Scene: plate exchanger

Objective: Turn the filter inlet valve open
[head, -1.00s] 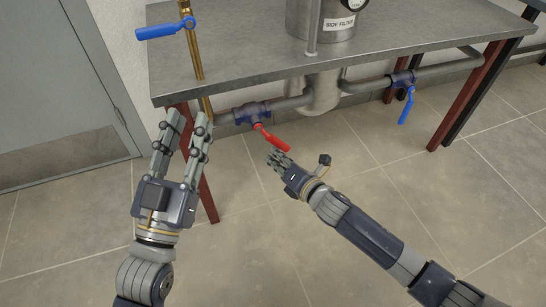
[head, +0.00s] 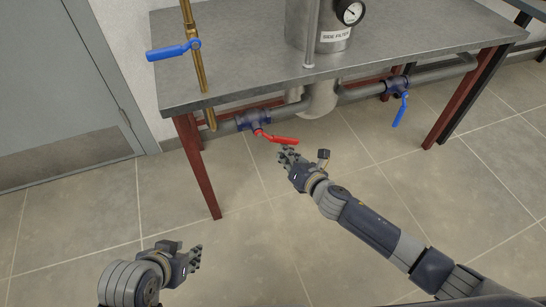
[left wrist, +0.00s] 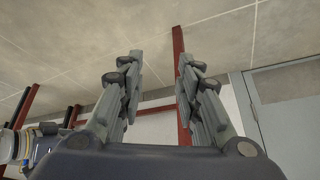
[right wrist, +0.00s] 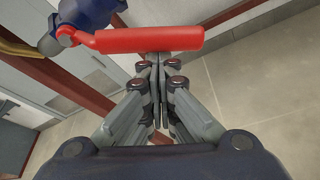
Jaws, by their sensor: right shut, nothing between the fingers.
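The valve with the red lever handle (head: 277,139) sits on the pipe under the table, below the side filter. Its body (head: 253,121) is dark blue. The lever points right and slightly down, at an angle to the pipe. My right gripper (head: 286,153) is shut and empty, with its fingertips just below the lever. In the right wrist view the red lever (right wrist: 150,39) lies across, directly beyond the closed fingertips (right wrist: 159,63); contact is hard to tell. My left gripper (head: 196,258) is low at the left, away from the valve; its fingers stand apart in the left wrist view (left wrist: 152,68).
The grey table (head: 235,82) carries the side filter (head: 337,37) and its gauge. Blue-handled valves are on the upright brass pipe (head: 174,50) and the right-hand pipe (head: 400,110). A red-brown table leg (head: 198,165) stands left of the red lever. The tiled floor is clear.

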